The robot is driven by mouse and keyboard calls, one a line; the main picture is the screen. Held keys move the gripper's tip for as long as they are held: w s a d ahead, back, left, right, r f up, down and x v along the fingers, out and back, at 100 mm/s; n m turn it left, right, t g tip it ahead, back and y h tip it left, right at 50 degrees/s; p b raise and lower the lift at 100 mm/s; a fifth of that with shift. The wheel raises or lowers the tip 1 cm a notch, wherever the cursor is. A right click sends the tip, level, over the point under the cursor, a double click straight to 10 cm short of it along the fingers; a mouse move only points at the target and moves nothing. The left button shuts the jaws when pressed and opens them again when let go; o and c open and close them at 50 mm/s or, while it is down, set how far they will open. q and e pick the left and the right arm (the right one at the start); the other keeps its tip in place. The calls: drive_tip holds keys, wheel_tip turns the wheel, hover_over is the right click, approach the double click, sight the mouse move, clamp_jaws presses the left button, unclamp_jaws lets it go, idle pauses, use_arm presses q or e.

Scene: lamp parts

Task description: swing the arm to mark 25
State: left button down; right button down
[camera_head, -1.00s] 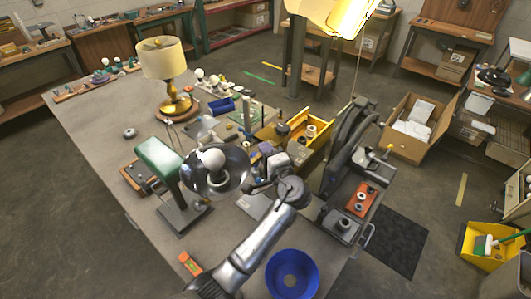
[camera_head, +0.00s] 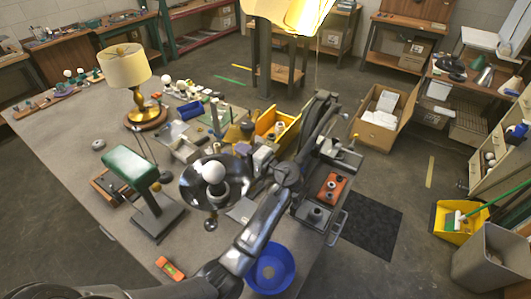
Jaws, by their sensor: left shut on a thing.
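A dark round lamp head (camera_head: 190,190) with a white bulb (camera_head: 213,172) in it shows at the middle of the head view, over the table. A small brass knob (camera_head: 210,224) shows below its near rim. My left gripper (camera_head: 254,178) is at the lamp head's right side, shut on it; the fingertips are small and partly hidden. My left arm comes in from the bottom left. I cannot make out a scale or the number 25. My right gripper is not in view.
A green-shaded lamp (camera_head: 138,172) stands close left of the lamp head. A brass lamp (camera_head: 125,66) is farther back. A blue bowl (camera_head: 287,262) and an orange level (camera_head: 169,268) lie near the front. Yellow bins (camera_head: 284,122) and a black machine (camera_head: 318,112) are to the right.

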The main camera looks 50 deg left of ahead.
use_arm(q)
drive_tip(key=shift+w+d+f+n+g, duration=0.2)
drive_tip(key=shift+d+f+n+g, duration=0.1)
drive_tip(key=shift+f+g, duration=0.25)
drive_tip(key=c, duration=1.2)
unclamp_jaws()
drive_tip(key=shift+c, duration=0.2)
drive_tip(key=shift+o, duration=0.7)
drive_tip(key=shift+r, duration=0.2)
drive_tip(key=shift+r, duration=0.1)
drive_tip(key=shift+b+v, duration=0.7)
drive_tip(key=shift+v, duration=6.2)
drive_tip(key=shift+r, duration=0.1)
